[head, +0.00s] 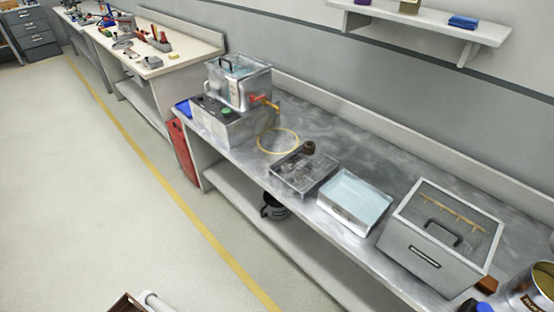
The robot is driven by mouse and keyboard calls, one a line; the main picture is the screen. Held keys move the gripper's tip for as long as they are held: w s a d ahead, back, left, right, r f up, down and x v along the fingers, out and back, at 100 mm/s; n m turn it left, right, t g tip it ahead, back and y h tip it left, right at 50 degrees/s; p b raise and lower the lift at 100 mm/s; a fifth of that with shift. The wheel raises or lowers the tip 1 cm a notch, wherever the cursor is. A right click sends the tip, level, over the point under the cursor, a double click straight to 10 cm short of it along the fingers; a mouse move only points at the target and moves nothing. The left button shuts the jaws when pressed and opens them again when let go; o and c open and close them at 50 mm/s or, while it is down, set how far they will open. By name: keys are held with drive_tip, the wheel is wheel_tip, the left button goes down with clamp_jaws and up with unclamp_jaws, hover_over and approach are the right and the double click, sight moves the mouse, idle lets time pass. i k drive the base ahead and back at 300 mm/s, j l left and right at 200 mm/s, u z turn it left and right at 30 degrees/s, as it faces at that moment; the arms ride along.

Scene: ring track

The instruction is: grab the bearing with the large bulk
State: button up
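A shallow grey metal tray (291,189) sits on the metal workbench (385,165) near the middle of the picture. Small grey metallic parts (296,172) lie in it; they may be bearings, but they are too small to tell apart or compare in size. My gripper is not in view.
Left of the tray are a yellow ring (278,152) and a grey machine (228,123) with a clear tank. To the right are a pale blue bin (352,222) and a grey lidded box (435,255). Open floor (110,200) lies in front of the bench.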

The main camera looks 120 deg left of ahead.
sight(286, 166)
drive_tip(key=u, duration=2.9)
